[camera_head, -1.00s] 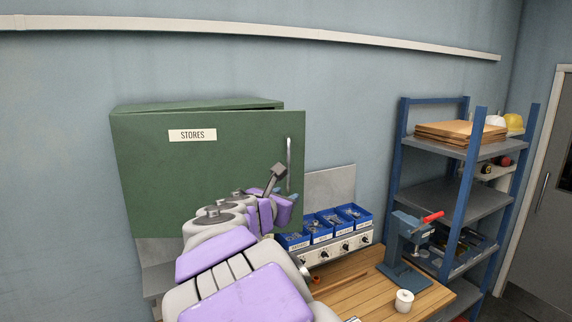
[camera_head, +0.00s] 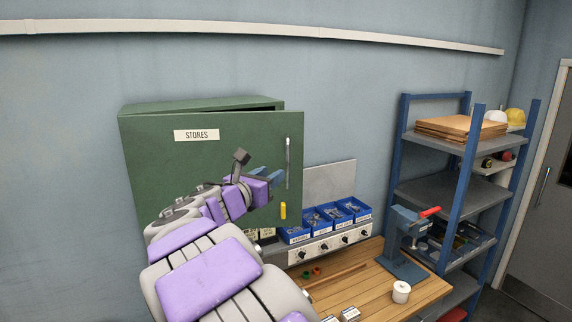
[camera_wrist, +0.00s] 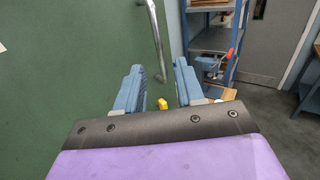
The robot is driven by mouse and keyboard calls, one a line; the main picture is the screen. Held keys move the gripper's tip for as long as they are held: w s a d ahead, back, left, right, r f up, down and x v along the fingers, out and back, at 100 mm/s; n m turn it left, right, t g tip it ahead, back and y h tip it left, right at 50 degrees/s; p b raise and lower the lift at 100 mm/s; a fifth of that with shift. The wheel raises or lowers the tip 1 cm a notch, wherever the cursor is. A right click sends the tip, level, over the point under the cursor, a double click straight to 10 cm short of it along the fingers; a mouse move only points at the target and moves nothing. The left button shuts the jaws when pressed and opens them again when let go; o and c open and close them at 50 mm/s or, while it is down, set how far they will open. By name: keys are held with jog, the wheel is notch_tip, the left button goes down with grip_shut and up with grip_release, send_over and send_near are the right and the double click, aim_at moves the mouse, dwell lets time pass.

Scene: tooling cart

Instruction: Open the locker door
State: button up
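The green locker (camera_head: 150,106) hangs on the wall, its door (camera_head: 215,160) labelled STORES. The door stands slightly ajar: a dark gap shows along its top, and its right edge sticks out past the locker body. A vertical metal handle (camera_head: 288,160) is near that right edge; it also shows in the wrist view (camera_wrist: 156,40). My gripper (camera_wrist: 160,66) is open, its two blue fingers apart. In the head view my gripper (camera_head: 278,180) is beside the handle's lower part.
A yellow item (camera_head: 283,211) is low on the door, below the handle. Blue bins (camera_head: 325,218) stand under and right of the locker, above a wooden bench (camera_head: 350,285) with a press (camera_head: 405,245). A blue-framed shelf (camera_head: 440,190) stands at the right.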

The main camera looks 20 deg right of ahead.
aim_at(287, 164)
jog(key=x, duration=0.3)
jog(key=p+x, duration=0.1)
jog(key=x, duration=0.3)
jog(key=shift+w, duration=0.5)
jog(key=shift+w+d, duration=0.15)
jog(key=shift+d, duration=0.5)
jog(key=shift+a, duration=0.1)
grip_shut()
